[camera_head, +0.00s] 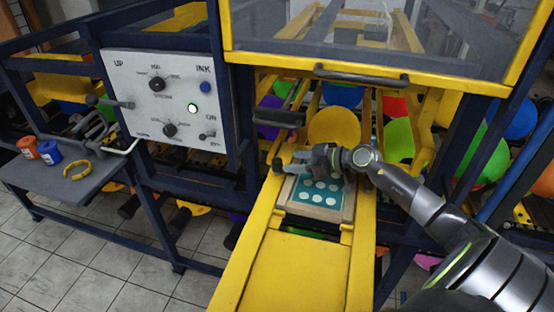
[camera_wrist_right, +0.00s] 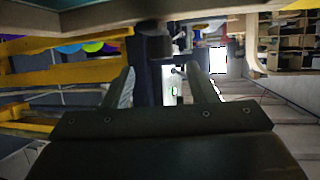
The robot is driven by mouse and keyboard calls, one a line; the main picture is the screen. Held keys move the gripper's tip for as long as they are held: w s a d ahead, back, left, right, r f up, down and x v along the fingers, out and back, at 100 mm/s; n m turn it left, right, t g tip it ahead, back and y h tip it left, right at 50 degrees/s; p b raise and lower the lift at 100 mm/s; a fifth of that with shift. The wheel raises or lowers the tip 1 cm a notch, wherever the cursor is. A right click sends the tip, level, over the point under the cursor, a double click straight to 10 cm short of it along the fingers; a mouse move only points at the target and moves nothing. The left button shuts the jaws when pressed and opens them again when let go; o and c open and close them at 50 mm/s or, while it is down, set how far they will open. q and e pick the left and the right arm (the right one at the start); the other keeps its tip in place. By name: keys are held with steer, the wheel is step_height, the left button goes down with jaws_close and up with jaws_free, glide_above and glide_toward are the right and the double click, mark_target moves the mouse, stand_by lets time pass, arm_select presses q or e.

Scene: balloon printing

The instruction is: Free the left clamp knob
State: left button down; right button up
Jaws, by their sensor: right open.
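My right gripper (camera_head: 296,161) comes in from the right over the printing frame and points left. Its fingers are apart, with nothing held between them. The left clamp knob (camera_head: 277,165) is a small dark knob at the left edge of the frame, right by the fingertips. In the right wrist view the open gripper (camera_wrist_right: 160,73) has a dark round shape, which looks like the knob (camera_wrist_right: 155,46), just beyond and between its fingertips. I cannot tell whether they touch. The printing frame (camera_head: 313,210) holds a teal sheet with white dots. My left gripper is not in view.
A yellow rail bed (camera_head: 292,270) runs toward me under the frame. A clear guard with a handle (camera_head: 368,77) hangs above. The control panel (camera_head: 155,68) stands left, with a side shelf (camera_head: 45,173) holding ink cups and a yellow ring. Balloons (camera_head: 335,125) fill the back.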

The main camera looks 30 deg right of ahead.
mark_target(281, 161)
steer(key=p+x, duration=0.1)
steer(key=x, duration=0.6)
steer(key=shift+a, duration=0.15)
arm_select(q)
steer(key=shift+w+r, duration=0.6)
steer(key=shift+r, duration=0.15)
arm_select(e)
steer(key=c, duration=1)
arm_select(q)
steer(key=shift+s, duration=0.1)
arm_select(e)
steer(key=shift+o, duration=0.2)
